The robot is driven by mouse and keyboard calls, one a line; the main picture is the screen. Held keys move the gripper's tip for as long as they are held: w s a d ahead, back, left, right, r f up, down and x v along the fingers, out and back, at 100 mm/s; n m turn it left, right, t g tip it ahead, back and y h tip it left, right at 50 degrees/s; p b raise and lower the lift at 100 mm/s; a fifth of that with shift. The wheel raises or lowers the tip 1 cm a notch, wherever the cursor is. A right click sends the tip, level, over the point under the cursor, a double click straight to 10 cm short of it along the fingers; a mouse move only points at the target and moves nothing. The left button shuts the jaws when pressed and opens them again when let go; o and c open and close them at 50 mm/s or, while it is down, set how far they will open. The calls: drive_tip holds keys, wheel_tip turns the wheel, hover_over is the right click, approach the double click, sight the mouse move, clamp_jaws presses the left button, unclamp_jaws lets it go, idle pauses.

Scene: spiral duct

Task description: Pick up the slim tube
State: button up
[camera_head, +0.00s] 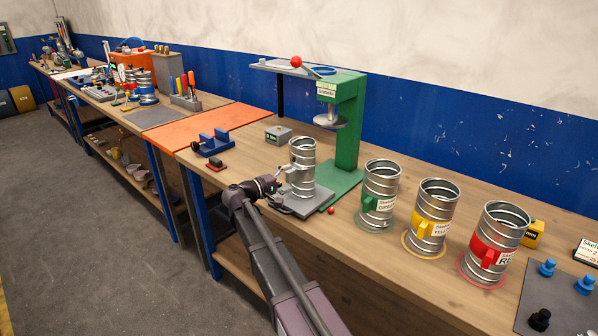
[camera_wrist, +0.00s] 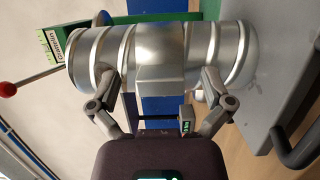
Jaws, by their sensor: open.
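A plain silver ribbed tube (camera_head: 302,165) stands upright on the grey base plate of a green press in the head view. It fills the upper part of the wrist view, lying sideways there (camera_wrist: 85,48). A flat-sided silver block, like a handle (camera_wrist: 160,75), sticks out from its side towards me. My gripper (camera_head: 281,186) is at the near left side of the tube. In the wrist view my gripper (camera_wrist: 160,82) is open, with one finger on each side of the block, spread along the tube's length. Whether the fingers touch the tube I cannot tell.
The green press (camera_head: 348,130) with a red-knobbed lever stands right behind the tube. Green-, yellow- and red-labelled tubes (camera_head: 380,190) (camera_head: 434,215) (camera_head: 497,240) stand to the right. A blue fixture (camera_head: 213,143) and a small grey box (camera_head: 278,134) lie to the left.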

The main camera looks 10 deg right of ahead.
drive_tip(key=shift+c, duration=0.2)
clamp_jaws()
idle(0.3)
drive_tip(key=shift+r, duration=0.15)
wheel_tip(320, 180, up, 10)
drive_tip(key=p, duration=1)
idle(0.7)
